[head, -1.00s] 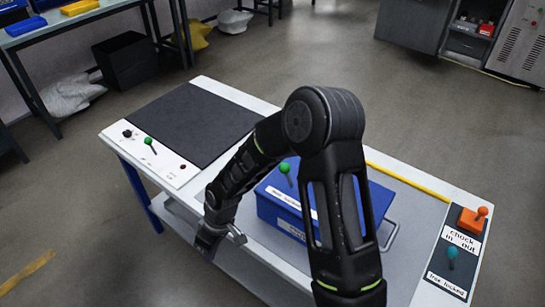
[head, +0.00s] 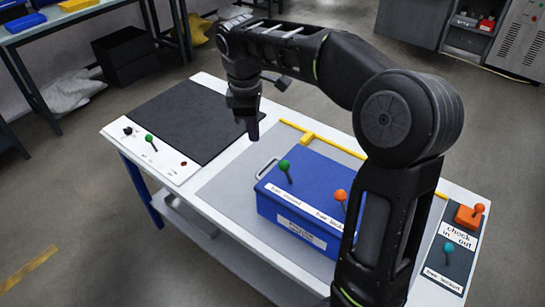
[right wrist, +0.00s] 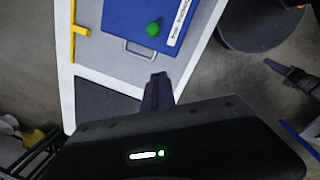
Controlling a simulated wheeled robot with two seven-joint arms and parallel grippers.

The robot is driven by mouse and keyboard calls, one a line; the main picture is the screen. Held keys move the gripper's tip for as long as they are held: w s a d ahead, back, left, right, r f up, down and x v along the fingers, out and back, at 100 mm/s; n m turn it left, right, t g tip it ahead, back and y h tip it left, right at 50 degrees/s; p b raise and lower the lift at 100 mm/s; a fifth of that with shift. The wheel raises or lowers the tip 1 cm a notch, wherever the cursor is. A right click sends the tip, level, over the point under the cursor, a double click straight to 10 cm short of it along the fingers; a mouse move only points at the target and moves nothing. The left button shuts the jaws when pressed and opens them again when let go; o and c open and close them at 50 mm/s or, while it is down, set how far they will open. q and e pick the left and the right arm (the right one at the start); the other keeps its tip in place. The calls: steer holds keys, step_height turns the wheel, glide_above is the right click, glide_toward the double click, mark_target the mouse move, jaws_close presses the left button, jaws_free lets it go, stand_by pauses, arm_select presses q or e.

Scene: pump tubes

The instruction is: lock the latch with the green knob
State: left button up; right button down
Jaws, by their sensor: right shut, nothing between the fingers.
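A blue box (head: 300,235) sits on the table; its top bears a short lever with a green knob (head: 284,166), standing near the left end, beside a white label strip (head: 280,193) with small, hard-to-read print. The knob also shows in the right wrist view (right wrist: 153,29). My right gripper (head: 252,130) is shut and empty, pointing down behind and left of the box, apart from the knob. Its fingers show in the right wrist view (right wrist: 158,90), near the box's metal handle. A dark part that looks like my left gripper (right wrist: 285,72) shows at the right edge there.
An orange-knobbed lever (head: 341,196) stands on the box's right part, partly behind my right arm. Another green knob (head: 149,137) is on the white left panel. A teal knob (head: 448,247) and orange block (head: 468,217) are on the right panel. The dark mat (head: 185,115) is bare.

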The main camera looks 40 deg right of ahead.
steer(key=p, duration=0.1)
glide_above(286, 173)
steer(key=w+a, duration=0.5)
step_height(286, 173, down, 10)
steer(key=shift+s+d+r+p, duration=0.1)
steer(key=shift+s+d+p, duration=0.45)
steer(key=shift+s+d, duration=0.45)
steer(key=shift+d, duration=0.15)
steer(key=shift+d+f, duration=0.15)
steer(key=shift+f, duration=0.1)
